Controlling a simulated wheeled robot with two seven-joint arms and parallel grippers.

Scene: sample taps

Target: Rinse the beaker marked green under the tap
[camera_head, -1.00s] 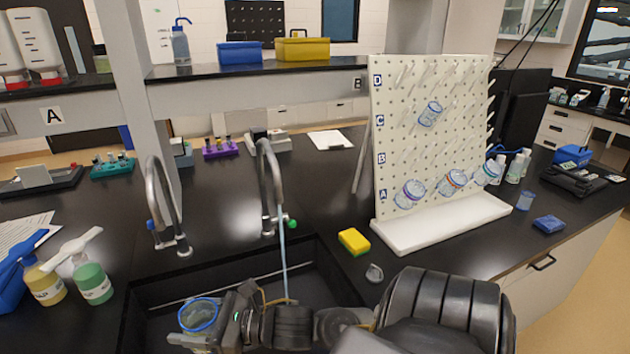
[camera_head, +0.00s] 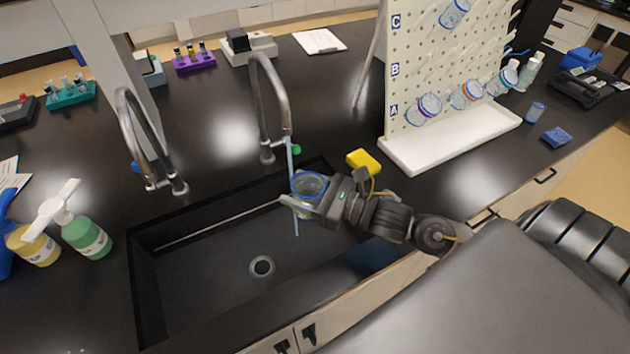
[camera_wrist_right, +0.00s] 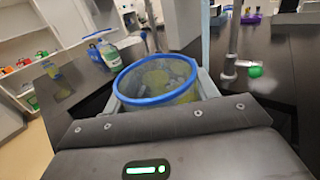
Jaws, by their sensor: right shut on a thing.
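My right gripper (camera_head: 312,204) is shut on a clear beaker with a blue rim (camera_head: 307,186), held mouth up over the sink. In the right wrist view the beaker (camera_wrist_right: 157,85) shows a yellowish-green patch inside; I cannot make out a green mark on it. The right tap (camera_head: 268,95), with a green knob (camera_head: 296,150), runs a thin water stream (camera_head: 290,158). The stream passes at the beaker's left edge and shows again below it. In the wrist view the stream (camera_wrist_right: 205,35) is at the rim's far right; I cannot tell whether it enters. My left gripper is out of view.
The black sink (camera_head: 215,245) is otherwise empty around its drain (camera_head: 262,266). A second tap (camera_head: 140,135) stands left. A yellow sponge (camera_head: 364,162) and a white pegboard rack (camera_head: 440,150) with several beakers stand right. Soap bottles (camera_head: 85,237) stand left.

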